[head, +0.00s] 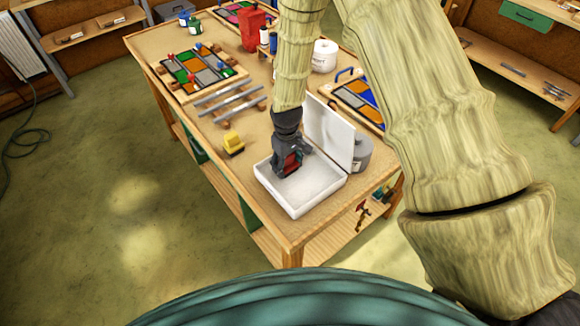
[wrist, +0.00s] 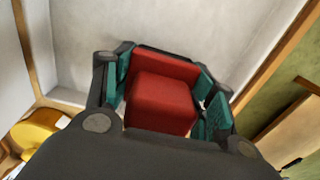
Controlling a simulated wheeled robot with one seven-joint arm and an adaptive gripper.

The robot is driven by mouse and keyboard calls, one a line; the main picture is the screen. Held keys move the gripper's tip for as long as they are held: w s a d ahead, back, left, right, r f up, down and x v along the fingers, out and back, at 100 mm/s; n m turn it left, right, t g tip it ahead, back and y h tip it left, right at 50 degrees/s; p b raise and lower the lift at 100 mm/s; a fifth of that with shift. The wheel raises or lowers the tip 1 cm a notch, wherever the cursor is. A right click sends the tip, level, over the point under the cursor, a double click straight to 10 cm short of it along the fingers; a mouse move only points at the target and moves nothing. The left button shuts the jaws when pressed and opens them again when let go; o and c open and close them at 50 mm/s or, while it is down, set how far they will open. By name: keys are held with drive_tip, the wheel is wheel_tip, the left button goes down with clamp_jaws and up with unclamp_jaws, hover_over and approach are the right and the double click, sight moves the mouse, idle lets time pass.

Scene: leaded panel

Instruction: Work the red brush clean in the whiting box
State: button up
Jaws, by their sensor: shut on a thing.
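The whiting box (head: 296,208) is a white open box near the front corner of the workbench, with its lid (head: 329,131) standing up at the back right. My gripper (head: 287,168) reaches down into the box from above. It is shut on the red brush (wrist: 160,100), whose red block sits between the teal finger pads in the wrist view. In the head view the brush (head: 291,162) shows only as a small red patch beside the dark fingers. The brush's underside is hidden, so I cannot tell whether it touches the whiting.
A yellow object (head: 233,143) lies left of the box, and a grey round tin (head: 362,153) stands behind the lid. Grey lead strips (head: 230,101) and a coloured leaded panel (head: 196,70) lie farther back. The bench's front edge is close to the box.

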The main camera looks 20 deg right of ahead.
sight(304, 187)
drive_tip(key=shift+s, duration=0.1)
idle(0.3)
drive_tip(key=shift+s+d, duration=0.25)
drive_tip(key=shift+s, duration=0.4)
drive_tip(key=shift+s+d, duration=0.2)
drive_tip(key=shift+s, duration=0.45)
drive_tip(key=shift+s, duration=0.1)
drive_tip(key=shift+s+d+p, duration=0.2)
drive_tip(key=shift+s+d, duration=0.1)
drive_tip(key=shift+s, duration=0.35)
drive_tip(key=shift+s+d+p, duration=0.15)
drive_tip(key=shift+s+d, duration=0.1)
drive_tip(key=shift+s, duration=0.35)
drive_tip(key=shift+s+d, duration=0.25)
drive_tip(key=shift+s, duration=0.5)
drive_tip(key=shift+s+d, duration=0.25)
drive_tip(key=shift+s, duration=0.45)
